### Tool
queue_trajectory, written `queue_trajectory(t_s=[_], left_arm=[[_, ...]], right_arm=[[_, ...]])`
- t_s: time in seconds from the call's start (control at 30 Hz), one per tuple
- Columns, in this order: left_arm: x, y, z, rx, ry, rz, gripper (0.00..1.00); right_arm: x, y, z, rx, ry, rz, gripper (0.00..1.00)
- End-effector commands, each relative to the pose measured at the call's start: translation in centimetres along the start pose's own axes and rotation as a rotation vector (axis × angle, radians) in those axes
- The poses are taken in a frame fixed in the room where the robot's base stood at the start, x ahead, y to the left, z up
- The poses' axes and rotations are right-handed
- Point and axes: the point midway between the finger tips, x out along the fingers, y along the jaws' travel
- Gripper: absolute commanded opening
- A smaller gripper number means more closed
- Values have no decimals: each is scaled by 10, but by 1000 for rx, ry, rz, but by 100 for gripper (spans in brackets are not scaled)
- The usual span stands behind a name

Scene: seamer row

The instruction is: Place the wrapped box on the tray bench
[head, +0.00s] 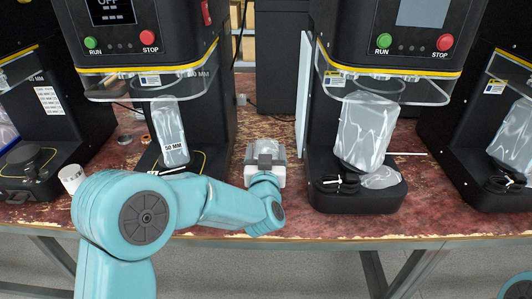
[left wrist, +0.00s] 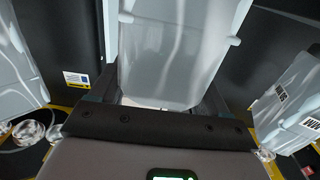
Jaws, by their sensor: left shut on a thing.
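My left gripper (head: 265,150) is over the worn red-brown table, between two black seamers. In the left wrist view it is shut on the wrapped box (left wrist: 175,55), a pale, shiny, film-covered block between its dark fingers. In the head view the gripper and wrist mostly hide this box. I cannot tell whether it touches the table. I cannot make out a tray bench in either view. My right gripper is out of view.
A wrapped pack marked 50 MM (head: 170,132) stands at the left seamer. A larger wrapped pack (head: 364,130) stands at the right seamer (head: 360,198). Another wrapped pack (head: 513,135) is at far right. A white roll (head: 71,178) lies near the table's front edge (head: 330,240).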

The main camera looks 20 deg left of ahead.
Motion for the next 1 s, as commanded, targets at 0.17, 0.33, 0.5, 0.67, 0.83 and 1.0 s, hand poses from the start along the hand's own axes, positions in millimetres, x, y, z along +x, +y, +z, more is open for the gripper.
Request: queue_trajectory(t_s=[0.17,0.33,0.5,0.67,0.83,1.0], left_arm=[[0,0,0,0,0,0,100],[0,0,-2,0,0,0,100],[-21,1,-2,1,-2,3,100],[-60,1,-2,1,0,4,100],[-95,1,-2,1,0,3,100],[-116,1,-2,1,0,1,100]], right_arm=[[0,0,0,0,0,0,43],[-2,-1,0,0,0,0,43],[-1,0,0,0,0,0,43],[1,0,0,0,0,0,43],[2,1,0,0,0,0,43],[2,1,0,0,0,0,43]])
